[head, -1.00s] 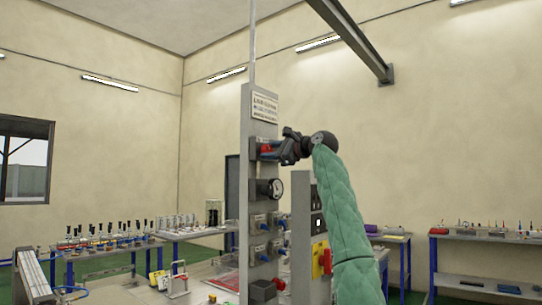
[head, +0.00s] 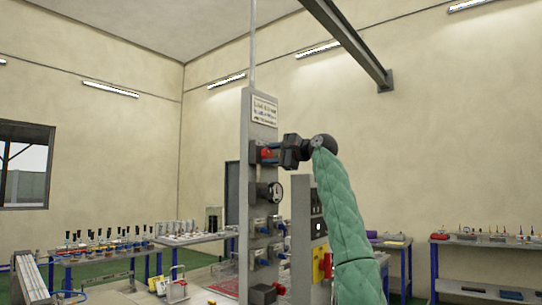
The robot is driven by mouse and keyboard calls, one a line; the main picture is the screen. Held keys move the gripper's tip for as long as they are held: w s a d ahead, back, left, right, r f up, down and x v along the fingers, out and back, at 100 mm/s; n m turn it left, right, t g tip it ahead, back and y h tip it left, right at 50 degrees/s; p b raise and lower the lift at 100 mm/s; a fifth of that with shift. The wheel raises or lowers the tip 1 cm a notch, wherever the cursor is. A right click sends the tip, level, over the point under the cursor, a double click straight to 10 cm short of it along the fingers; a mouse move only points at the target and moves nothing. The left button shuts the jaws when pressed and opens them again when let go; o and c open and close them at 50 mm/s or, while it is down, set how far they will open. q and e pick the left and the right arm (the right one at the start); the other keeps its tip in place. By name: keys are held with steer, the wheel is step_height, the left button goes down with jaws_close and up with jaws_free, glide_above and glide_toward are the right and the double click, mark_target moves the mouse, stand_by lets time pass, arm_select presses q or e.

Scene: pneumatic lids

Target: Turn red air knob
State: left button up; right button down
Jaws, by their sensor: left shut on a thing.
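The red air knob (head: 266,154) is on the upper part of a tall grey panel post (head: 245,185), below a white printed label (head: 264,110). The fingers and the dark gripper body hide part of the knob. My right gripper is not in view.
Below the knob the post carries a round gauge (head: 276,189), blue-fitted valves (head: 260,224) and a dark box (head: 262,293). A grey box with a yellow plate (head: 319,262) stands right of the post. Benches with small parts stand behind.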

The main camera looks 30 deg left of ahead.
arm_select(q)
steer(key=shift+f, duration=0.1)
steer(key=o, duration=1)
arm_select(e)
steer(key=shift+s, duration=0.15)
arm_select(q)
steer(key=d, duration=0.2)
steer(key=d+b, duration=0.1)
steer(key=d, duration=0.5)
steer(key=shift+s+b, duration=0.25)
steer(key=shift+b, duration=0.15)
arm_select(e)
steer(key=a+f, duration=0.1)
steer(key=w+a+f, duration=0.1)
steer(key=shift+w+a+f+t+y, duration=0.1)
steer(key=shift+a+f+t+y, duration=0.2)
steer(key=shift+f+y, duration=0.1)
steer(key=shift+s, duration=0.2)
